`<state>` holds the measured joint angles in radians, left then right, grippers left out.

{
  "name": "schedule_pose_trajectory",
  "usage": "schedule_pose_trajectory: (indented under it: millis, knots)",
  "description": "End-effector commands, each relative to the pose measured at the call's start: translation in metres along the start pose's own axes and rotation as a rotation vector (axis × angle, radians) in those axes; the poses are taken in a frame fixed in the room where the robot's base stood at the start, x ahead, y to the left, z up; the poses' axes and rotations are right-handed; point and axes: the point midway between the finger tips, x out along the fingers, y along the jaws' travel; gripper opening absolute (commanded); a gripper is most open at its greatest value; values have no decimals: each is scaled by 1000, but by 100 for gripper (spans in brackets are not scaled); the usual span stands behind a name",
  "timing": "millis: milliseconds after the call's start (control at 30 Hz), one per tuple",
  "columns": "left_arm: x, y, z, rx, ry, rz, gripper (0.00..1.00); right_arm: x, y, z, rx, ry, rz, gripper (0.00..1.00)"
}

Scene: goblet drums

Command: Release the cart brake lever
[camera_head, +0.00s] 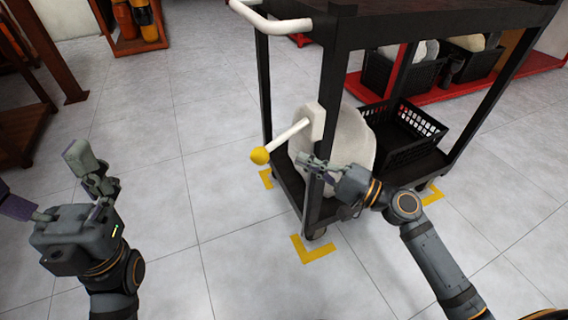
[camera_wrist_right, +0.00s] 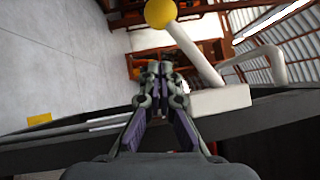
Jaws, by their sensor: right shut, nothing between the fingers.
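The brake lever is a white rod (camera_head: 291,135) with a yellow ball knob (camera_head: 259,155). It slants down and left from a white mount (camera_head: 318,121) on the front post of the dark cart (camera_head: 340,30). My right gripper (camera_head: 308,163) is shut and empty, just below and right of the rod in the head view, apart from the knob. In the right wrist view the shut fingertips (camera_wrist_right: 160,68) point past the lever, with the knob (camera_wrist_right: 160,12) above them and the rod (camera_wrist_right: 196,52) to the right. My left gripper (camera_head: 45,180) is open and empty, far left.
A pale rounded object (camera_head: 345,135) and a black crate (camera_head: 405,135) sit on the cart's lower shelf. The white push handle (camera_head: 275,24) is above. Yellow floor marks (camera_head: 312,252) surround the cart. The floor (camera_head: 215,130) left of it is clear.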

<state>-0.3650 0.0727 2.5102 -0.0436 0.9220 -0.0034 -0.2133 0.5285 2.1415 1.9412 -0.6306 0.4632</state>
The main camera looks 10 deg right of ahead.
Motion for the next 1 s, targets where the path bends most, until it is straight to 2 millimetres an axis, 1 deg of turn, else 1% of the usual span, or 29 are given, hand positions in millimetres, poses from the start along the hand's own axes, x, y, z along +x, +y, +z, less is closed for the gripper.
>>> schedule_pose_trajectory:
  millis: [33,133,233,400,633,1000]
  knots:
    - [0,0,0,0,0,0,85,8,-2,0,2,0,-12,0]
    - [-1,0,0,1,-1,0,85,24,-2,2,6,1,-9,0]
    - [-2,0,0,1,-1,0,85,33,-1,14,6,-1,-6,0]
    - [-3,0,1,3,-1,0,85,44,0,25,5,-1,-1,0]
    - [-3,0,1,3,-1,0,85,48,0,28,2,1,3,0]
    - [-4,0,1,3,-1,0,85,50,-1,26,12,1,-6,0]
